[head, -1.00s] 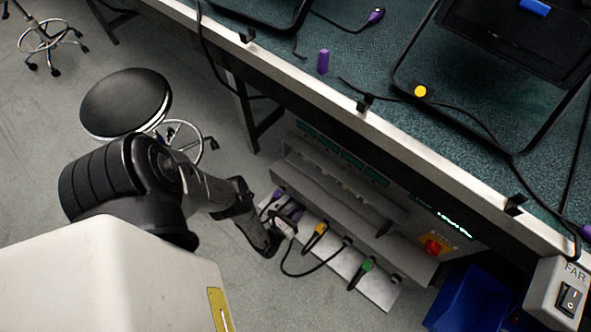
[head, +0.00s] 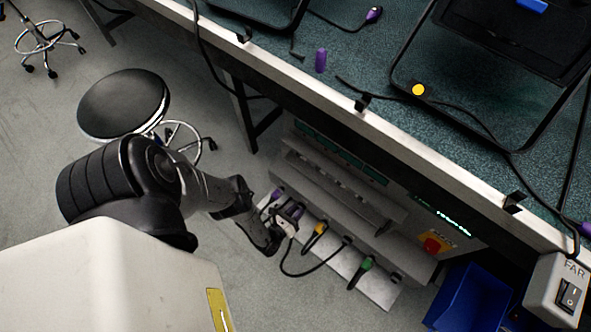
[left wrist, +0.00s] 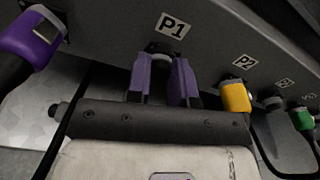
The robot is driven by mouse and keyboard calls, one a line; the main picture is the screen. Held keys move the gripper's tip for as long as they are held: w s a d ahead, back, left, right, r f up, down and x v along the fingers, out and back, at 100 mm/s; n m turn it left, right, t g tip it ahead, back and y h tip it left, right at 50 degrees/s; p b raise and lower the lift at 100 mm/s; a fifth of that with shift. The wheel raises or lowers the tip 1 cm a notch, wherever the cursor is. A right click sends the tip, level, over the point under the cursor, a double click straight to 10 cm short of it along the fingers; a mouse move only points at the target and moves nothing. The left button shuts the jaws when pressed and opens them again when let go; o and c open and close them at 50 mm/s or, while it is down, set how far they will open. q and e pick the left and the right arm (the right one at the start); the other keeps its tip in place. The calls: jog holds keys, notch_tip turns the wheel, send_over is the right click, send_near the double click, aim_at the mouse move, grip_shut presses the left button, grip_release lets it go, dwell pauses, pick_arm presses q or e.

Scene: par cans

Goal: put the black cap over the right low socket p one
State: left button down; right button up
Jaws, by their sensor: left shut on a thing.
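My left gripper (head: 288,217) is down at the low socket panel (head: 332,256) under the bench. In the left wrist view its two purple fingers (left wrist: 163,80) are shut on a small dark piece, taken as the black cap (left wrist: 160,48), directly below the P1 label (left wrist: 171,25). The fingers and the cap hide the P1 socket. I cannot tell whether the cap is fully seated or only against the panel. My right gripper is not in view.
A purple plug (left wrist: 30,38) sits left of P1. A yellow plug (left wrist: 236,97) is under P2, and a green plug (left wrist: 303,119) is farther right. A black cable (head: 300,275) loops below the panel. The bench edge (head: 330,97) overhangs it; a blue bin (head: 470,297) stands right.

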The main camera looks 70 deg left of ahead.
pick_arm(q)
jog(key=shift+w+a, duration=0.15)
jog(key=shift+w, duration=0.05)
jog(key=c, duration=0.9)
grip_release()
jog(key=shift+c, duration=0.2)
jog(key=p+v, duration=0.3)
jog(key=v, duration=1.1)
jog(key=shift+a, duration=0.1)
